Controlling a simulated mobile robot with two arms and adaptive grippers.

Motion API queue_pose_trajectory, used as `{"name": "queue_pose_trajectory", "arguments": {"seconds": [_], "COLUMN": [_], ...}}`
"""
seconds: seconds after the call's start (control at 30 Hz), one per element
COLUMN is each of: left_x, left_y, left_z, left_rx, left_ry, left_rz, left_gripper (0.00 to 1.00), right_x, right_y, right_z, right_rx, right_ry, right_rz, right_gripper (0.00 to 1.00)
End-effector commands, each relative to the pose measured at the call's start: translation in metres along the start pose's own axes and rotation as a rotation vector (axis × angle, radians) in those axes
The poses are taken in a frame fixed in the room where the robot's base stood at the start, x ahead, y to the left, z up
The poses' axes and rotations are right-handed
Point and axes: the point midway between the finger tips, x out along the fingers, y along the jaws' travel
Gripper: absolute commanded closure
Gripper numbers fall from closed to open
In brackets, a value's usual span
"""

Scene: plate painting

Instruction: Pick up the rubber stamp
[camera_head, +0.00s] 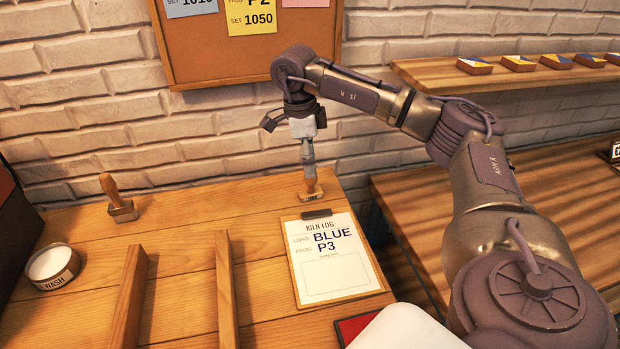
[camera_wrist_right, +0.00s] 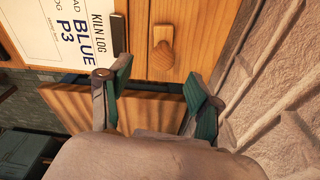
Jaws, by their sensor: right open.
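The rubber stamp (camera_head: 312,191) stands upright on the wooden table, just behind the clipboard, with a rounded wooden handle and a block base. In the right wrist view the stamp (camera_wrist_right: 161,50) shows beyond the fingers, between their two lines. My right gripper (camera_head: 309,172) points down directly above the stamp; its fingers look apart in the right wrist view (camera_wrist_right: 158,78), with nothing between the green pads. Whether the fingertips reach the handle cannot be told. My left gripper is out of view.
The clipboard (camera_head: 331,262) reads "BLUE P3" and lies in front of the stamp. A wooden-handled tool (camera_head: 121,211) and a wash bowl (camera_head: 52,266) stand at left. Two wooden rails (camera_head: 227,290) rise from the table. A brick wall (camera_head: 90,130) is close behind.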

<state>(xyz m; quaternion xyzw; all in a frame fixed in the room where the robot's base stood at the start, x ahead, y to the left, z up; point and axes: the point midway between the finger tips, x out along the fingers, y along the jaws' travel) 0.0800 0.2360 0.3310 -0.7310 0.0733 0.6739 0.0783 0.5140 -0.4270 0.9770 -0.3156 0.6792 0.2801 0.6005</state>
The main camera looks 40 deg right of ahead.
Motion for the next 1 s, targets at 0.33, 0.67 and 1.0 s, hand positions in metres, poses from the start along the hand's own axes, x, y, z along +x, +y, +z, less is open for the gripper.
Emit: {"name": "queue_pose_trajectory", "arguments": {"seconds": [0.33,0.67,1.0], "left_x": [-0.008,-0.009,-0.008], "left_y": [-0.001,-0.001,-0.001], "left_z": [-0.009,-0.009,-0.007], "left_rx": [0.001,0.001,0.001], "left_ry": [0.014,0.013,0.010], "left_rz": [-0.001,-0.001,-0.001], "left_gripper": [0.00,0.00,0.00], "right_x": [0.038,0.056,0.056], "right_y": [-0.003,-0.003,-0.003], "right_z": [0.002,0.003,0.003], "right_rx": [0.001,0.001,0.001], "right_ry": [0.002,-0.002,-0.001], "right_rz": [0.001,-0.001,-0.001], "right_gripper": [0.37,0.37,0.80]}}
